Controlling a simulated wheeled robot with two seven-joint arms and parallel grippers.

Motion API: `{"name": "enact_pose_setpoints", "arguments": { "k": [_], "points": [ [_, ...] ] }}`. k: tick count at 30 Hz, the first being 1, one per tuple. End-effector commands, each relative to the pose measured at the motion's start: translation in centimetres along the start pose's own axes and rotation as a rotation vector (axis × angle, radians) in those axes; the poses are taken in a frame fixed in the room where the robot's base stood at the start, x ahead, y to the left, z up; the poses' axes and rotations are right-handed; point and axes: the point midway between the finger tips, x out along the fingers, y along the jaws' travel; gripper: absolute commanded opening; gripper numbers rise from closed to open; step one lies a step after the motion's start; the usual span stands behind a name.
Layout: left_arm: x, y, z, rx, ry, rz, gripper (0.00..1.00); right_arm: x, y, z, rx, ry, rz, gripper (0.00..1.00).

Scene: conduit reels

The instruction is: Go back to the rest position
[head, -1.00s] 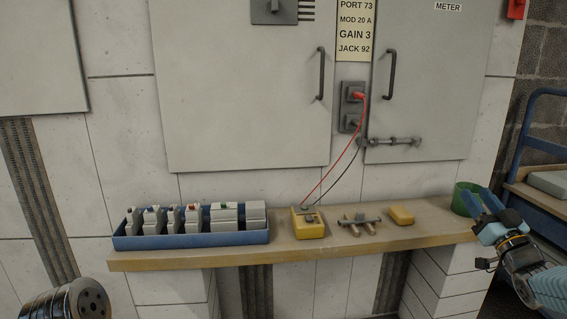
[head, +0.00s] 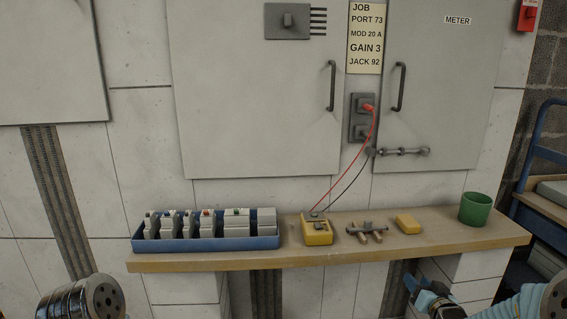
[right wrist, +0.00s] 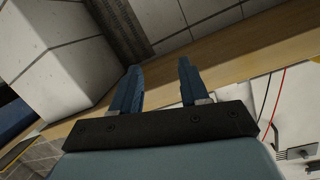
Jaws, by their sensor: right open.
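My right gripper (head: 418,286) is below the shelf's front edge at the lower right of the head view. In the right wrist view its two blue fingers (right wrist: 158,80) stand apart with nothing between them. It is clear of the shelf objects. My left arm shows only as a metallic link at the lower left of the head view; its gripper is out of the picture.
The wooden shelf (head: 350,250) carries a blue tray (head: 205,243) of modules, a yellow meter (head: 317,232), a clamp-like part (head: 366,231), a yellow block (head: 407,223) and a green cup (head: 475,209). A blue cart (head: 535,165) stands at right.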

Motion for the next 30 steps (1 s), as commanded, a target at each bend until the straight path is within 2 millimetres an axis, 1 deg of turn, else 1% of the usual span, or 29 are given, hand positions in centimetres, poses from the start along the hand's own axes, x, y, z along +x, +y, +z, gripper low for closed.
{"name": "enact_pose_setpoints", "arguments": {
  "k": [1, 2, 3, 5, 6, 8, 9, 11, 12, 15, 18, 19, 21, 23, 30],
  "points": [
    [-1.0, 0.4, 0.0, 0.001, -0.001, 0.001, 0.43, -0.2, -1.6, 3.6, 0.029, -0.106, 0.005, 0.45],
    [-1.3, 0.6, 0.0, 0.002, -0.001, 0.001, 0.43, -0.5, -2.5, 6.0, 0.044, -0.172, 0.012, 0.45],
    [-1.8, 0.8, 0.1, 0.002, -0.001, 0.001, 0.43, -1.2, -3.6, 9.3, 0.063, -0.265, 0.02, 0.45],
    [-2.4, 1.1, 0.1, 0.003, -0.002, 0.002, 0.43, -2.8, -5.5, 14.1, 0.087, -0.406, 0.029, 0.45],
    [-2.7, 1.2, 0.1, 0.004, -0.002, 0.002, 0.43, -4.2, -6.8, 17.1, 0.101, -0.501, 0.033, 0.45],
    [-3.3, 1.5, 0.1, 0.005, -0.003, 0.002, 0.43, -6.9, -8.7, 21.3, 0.117, -0.645, 0.037, 0.45],
    [-3.6, 1.6, 0.1, 0.005, -0.003, 0.003, 0.43, -8.9, -10.0, 23.8, 0.125, -0.739, 0.037, 0.45],
    [-4.1, 1.9, 0.2, 0.006, -0.003, 0.003, 0.43, -12.2, -11.7, 27.0, 0.134, -0.872, 0.035, 0.45],
    [-4.4, 2.0, 0.2, 0.007, -0.004, 0.003, 0.43, -14.4, -12.7, 28.7, 0.137, -0.953, 0.032, 0.45],
    [-4.9, 2.3, 0.2, 0.008, -0.004, 0.004, 0.43, -19.2, -14.8, 31.8, 0.143, -1.123, 0.026, 0.45],
    [-5.2, 2.4, 0.2, 0.009, -0.004, 0.004, 0.43, -22.7, -16.0, 33.4, 0.145, -1.236, 0.02, 0.45],
    [-5.2, 2.4, 0.2, 0.009, -0.004, 0.004, 0.43, -23.3, -16.2, 33.7, 0.146, -1.257, 0.019, 0.45],
    [-5.3, 2.5, 0.3, 0.009, -0.004, 0.004, 0.43, -24.4, -16.6, 34.1, 0.146, -1.291, 0.017, 0.45],
    [-5.3, 2.5, 0.3, 0.009, -0.004, 0.004, 0.43, -24.8, -16.7, 34.3, 0.146, -1.304, 0.016, 0.45],
    [-5.2, 2.4, 0.2, 0.009, -0.004, 0.004, 0.43, -24.8, -16.7, 34.3, 0.146, -1.303, 0.016, 0.45]
  ]
}}
